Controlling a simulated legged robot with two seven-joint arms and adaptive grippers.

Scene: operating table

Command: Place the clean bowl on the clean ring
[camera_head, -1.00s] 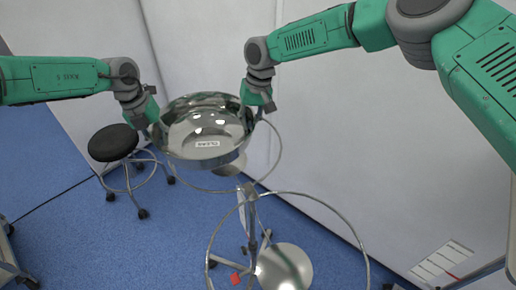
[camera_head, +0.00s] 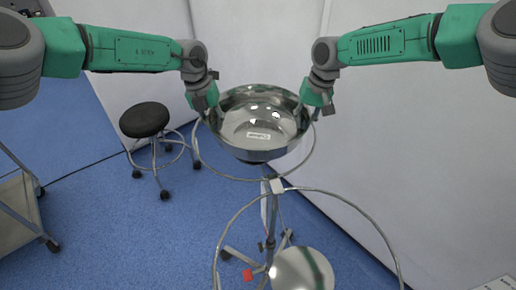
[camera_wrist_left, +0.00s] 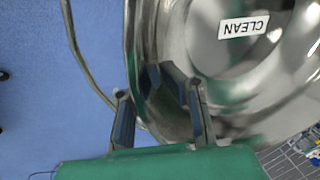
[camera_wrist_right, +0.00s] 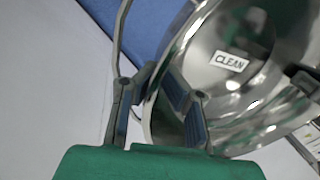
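A shiny steel bowl (camera_head: 258,122) with a CLEAN label inside is held up, nearly level, between my two grippers. My left gripper (camera_head: 211,106) is shut on its left rim, and my right gripper (camera_head: 315,108) on its right rim. Both wrist views show the fingers straddling the rim. A metal stand has two rings: a far ring (camera_head: 229,177) and a nearer, larger-looking ring (camera_head: 222,236). The bowl appears over the far ring, whose front arc shows below it. Whether they touch I cannot tell.
The stand's post and wheeled base (camera_head: 270,245) are below, with a round metal plate (camera_head: 302,270) near the front. A black stool (camera_head: 145,120) is at left, a cart (camera_head: 20,210) at far left. White walls are behind and right.

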